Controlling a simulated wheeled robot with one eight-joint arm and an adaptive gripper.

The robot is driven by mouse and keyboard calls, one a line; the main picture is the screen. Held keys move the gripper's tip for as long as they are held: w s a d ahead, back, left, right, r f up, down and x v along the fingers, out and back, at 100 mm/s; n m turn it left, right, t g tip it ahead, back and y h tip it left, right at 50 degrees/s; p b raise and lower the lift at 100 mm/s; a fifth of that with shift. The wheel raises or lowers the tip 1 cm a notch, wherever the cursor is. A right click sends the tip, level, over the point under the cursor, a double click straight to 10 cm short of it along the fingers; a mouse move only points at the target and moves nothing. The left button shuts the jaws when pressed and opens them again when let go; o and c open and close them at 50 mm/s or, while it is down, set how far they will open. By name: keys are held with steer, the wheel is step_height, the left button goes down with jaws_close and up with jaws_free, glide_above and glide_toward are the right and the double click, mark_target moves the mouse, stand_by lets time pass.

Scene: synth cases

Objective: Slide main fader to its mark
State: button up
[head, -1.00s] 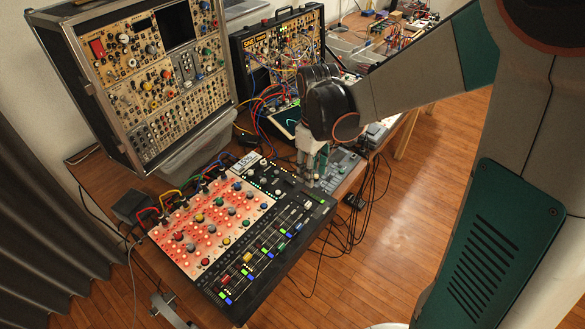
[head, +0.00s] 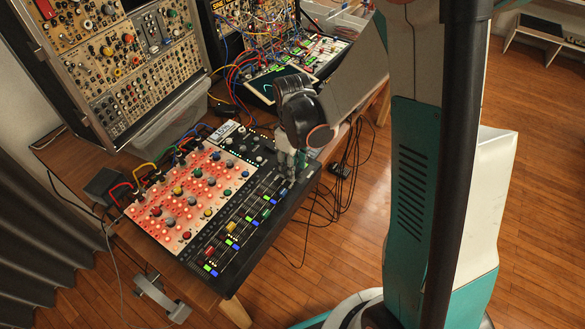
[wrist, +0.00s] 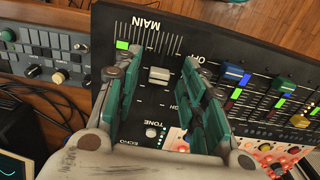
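The main fader's pale grey cap (wrist: 159,76) sits on the black mixer panel beside the upside-down label MAIN. A row of white scale lines (wrist: 150,40) lies just above it in the wrist view, with a green mark (wrist: 122,45) at its left end. The cap is to the right of that mark. My gripper (wrist: 160,68) is open, with one green-padded finger on each side of the cap and a visible gap to both. In the head view my gripper (head: 287,172) is down at the mixer's far right corner and hides the main fader.
The mixer (head: 225,283) lies on a wooden table. Other fader caps, such as a blue one (wrist: 235,75), stand right of my fingers. A grey panel with knobs (wrist: 45,60) lies to the left. Loose black cables (head: 340,170) hang at the table edge.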

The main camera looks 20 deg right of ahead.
mark_target(301, 178)
steer(key=shift+f, duration=0.15)
jaws_close()
steer(key=shift+s+d, duration=0.45)
steer(key=shift+s, duration=0.15)
steer(key=shift+s+d, duration=0.4)
steer(key=shift+s, duration=0.2)
jaws_free()
step_height(301, 178, up, 12)
stand_by(0.4)
steer(key=s+a+r+m+t, duration=0.2)
steer(key=s+r+m+t, duration=0.5)
steer(key=s, duration=0.5)
steer(key=shift+s+r, duration=0.15)
steer(key=shift+r, duration=0.7)
